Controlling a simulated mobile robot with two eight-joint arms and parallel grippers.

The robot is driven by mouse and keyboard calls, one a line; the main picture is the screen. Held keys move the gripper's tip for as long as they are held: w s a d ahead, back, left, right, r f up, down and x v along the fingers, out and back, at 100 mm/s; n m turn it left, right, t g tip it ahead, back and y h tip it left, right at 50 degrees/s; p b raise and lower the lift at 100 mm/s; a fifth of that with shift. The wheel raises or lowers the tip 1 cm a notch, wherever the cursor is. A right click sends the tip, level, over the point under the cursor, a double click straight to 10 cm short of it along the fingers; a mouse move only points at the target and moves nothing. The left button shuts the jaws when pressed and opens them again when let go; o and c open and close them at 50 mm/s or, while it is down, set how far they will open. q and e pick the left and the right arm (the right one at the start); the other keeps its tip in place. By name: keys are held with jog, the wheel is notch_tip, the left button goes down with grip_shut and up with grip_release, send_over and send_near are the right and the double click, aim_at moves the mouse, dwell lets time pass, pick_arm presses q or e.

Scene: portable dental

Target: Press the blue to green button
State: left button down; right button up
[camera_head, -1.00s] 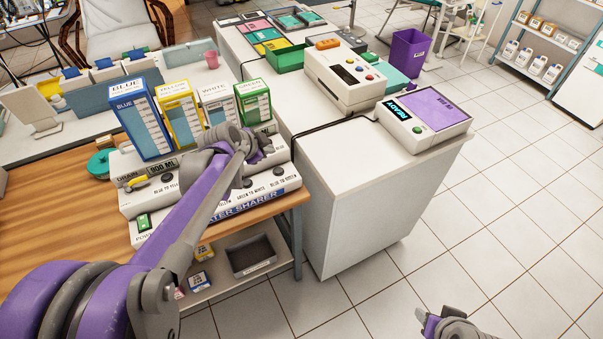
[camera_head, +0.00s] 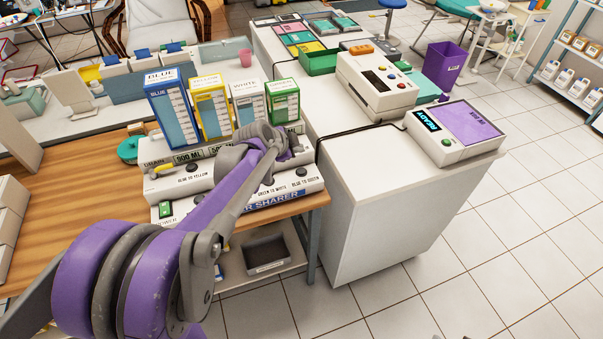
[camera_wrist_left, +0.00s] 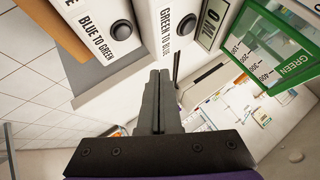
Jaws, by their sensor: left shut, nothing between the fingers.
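The blue to green button (camera_wrist_left: 121,30) is a round dark button in the left wrist view, beside its "BLUE TO GREEN" label on a white strip. The green to blue button (camera_wrist_left: 168,18) sits on the neighbouring strip to its right. The water sharer (camera_head: 168,185) stands on the wooden table in the head view. My left gripper (camera_head: 292,146) is above its right end, in front of the green container (camera_head: 283,98). In the left wrist view my left gripper (camera_wrist_left: 160,75) is shut and empty, with its tips below both buttons and apart from them in the picture. My right gripper does not show.
Blue (camera_head: 172,108), yellow (camera_head: 212,112) and white (camera_head: 249,102) containers stand behind the panel. A white cabinet (camera_head: 375,200) stands close on the right, carrying a device with a purple screen (camera_head: 468,120). Tiled floor is clear in front and to the right.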

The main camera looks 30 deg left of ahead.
pick_arm(q)
jog(key=b, duration=0.3)
send_over(298, 173)
notch_tip(298, 173, down, 5)
jog(key=shift+d+f, duration=0.1)
jog(key=shift+f, duration=0.05)
jog(key=shift+f+b, duration=0.5)
jog(key=shift+f, duration=0.15)
jog(key=shift+f, duration=0.1)
dwell(1.1)
jog(key=shift+f, duration=0.3)
jog(key=shift+f+b, duration=0.4)
jog(key=shift+f, duration=0.05)
dwell(0.6)
jog(key=shift+r, duration=0.15)
jog(key=shift+r+p, duration=0.7)
jog(key=shift+r, duration=0.05)
